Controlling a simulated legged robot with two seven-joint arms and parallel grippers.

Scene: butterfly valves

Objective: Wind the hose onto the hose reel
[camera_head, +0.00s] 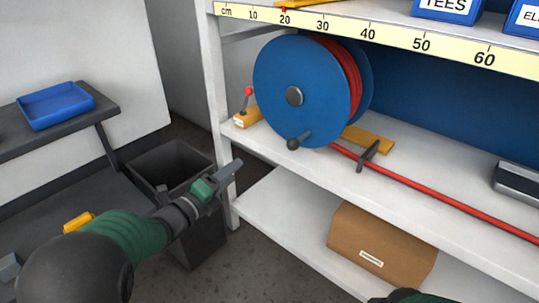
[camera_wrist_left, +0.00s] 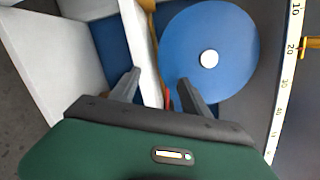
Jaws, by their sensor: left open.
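The hose reel (camera_head: 300,85) is a blue drum standing upright on the shelf, with red hose (camera_head: 440,190) wound on it. The hose runs from under the reel along the shelf to the right, past a small dark guide on a yellow base. A crank handle with a dark knob (camera_head: 293,143) sits at the reel's lower front. My left gripper (camera_head: 232,172) is open and empty, to the left of and below the reel, by the shelf post. In the left wrist view the reel (camera_wrist_left: 225,75) lies beyond the open fingers (camera_wrist_left: 158,85). Only a bit of my right arm shows at the bottom edge.
A yellow block with a red-knobbed lever (camera_head: 248,107) stands left of the reel. A white shelf post (camera_head: 218,120) rises close to my left gripper. A cardboard box (camera_head: 380,245) is on the lower shelf. A black bin (camera_head: 170,165) stands on the floor at left.

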